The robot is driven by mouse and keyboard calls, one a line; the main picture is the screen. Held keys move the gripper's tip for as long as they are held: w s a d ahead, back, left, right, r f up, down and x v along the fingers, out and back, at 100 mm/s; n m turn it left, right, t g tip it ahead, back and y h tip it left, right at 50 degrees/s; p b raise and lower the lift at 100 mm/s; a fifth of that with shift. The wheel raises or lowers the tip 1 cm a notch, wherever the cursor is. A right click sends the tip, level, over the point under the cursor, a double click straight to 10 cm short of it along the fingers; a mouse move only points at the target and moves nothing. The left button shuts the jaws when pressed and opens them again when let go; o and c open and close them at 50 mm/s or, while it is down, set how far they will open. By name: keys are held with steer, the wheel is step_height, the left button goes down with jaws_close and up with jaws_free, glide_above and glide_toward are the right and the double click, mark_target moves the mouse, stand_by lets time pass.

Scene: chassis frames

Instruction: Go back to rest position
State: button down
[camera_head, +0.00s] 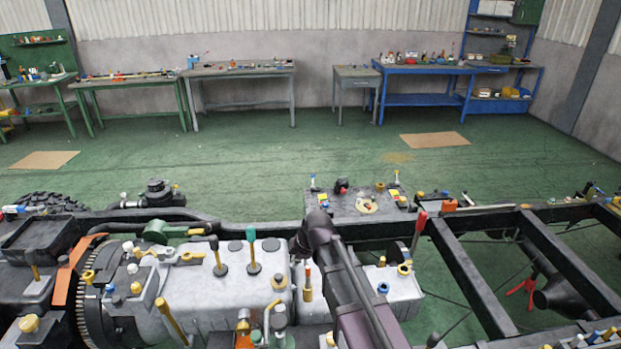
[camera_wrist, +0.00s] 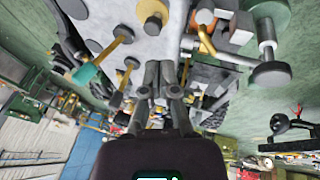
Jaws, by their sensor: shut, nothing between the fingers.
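In the wrist view my gripper (camera_wrist: 160,78) is shut, its two dark fingers close together with nothing between them. My fingers cannot be made out there. Whether they touch any part cannot be told.
The black chassis frame (camera_head: 462,277) spans the foreground, with levers and coloured caps around my arm. A teal-topped lever (camera_head: 252,250) and a red-handled tool (camera_head: 419,230) stand close by. Green floor (camera_head: 270,165) lies open behind, before workbenches (camera_head: 240,70) along the wall.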

steer(key=s+d+f+m+g+h+b, duration=0.1)
steer(key=s+d+m+h, duration=0.1)
steer(key=s+d+m, duration=0.4)
steer(key=s+d+f+m+g+h+b, duration=0.1)
steer(key=s+d+m, duration=0.5)
steer(key=d+m, duration=0.8)
steer(key=d+f+h, duration=0.1)
steer(key=d, duration=0.4)
steer(key=shift+s+f+m, duration=0.15)
steer(key=shift+s+m, duration=0.1)
steer(key=shift+m, duration=0.15)
stand_by(1.0)
